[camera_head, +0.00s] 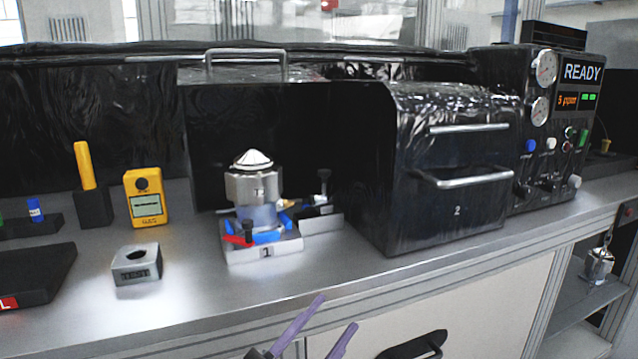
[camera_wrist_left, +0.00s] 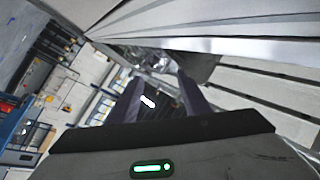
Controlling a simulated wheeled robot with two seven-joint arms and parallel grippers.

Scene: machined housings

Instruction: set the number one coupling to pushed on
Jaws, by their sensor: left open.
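The number one station, a pale block marked 1 (camera_head: 267,253), stands on the bench in the middle of the head view. A metal housing (camera_head: 255,187) with a cone-shaped top stands upright on it. Blue and red coupling parts (camera_head: 240,239) sit low at its front; I cannot tell whether the coupling is pushed on. My left gripper (camera_head: 338,311) is open and empty, its purple fingers in front of the bench, below and right of the station and apart from it. The fingers also show in the left wrist view (camera_wrist_left: 160,88). My right gripper is not in view.
A black enclosure marked 2 (camera_head: 450,180) stands right of the station, beside a control panel reading READY (camera_head: 582,73). The bench front before the station is clear.

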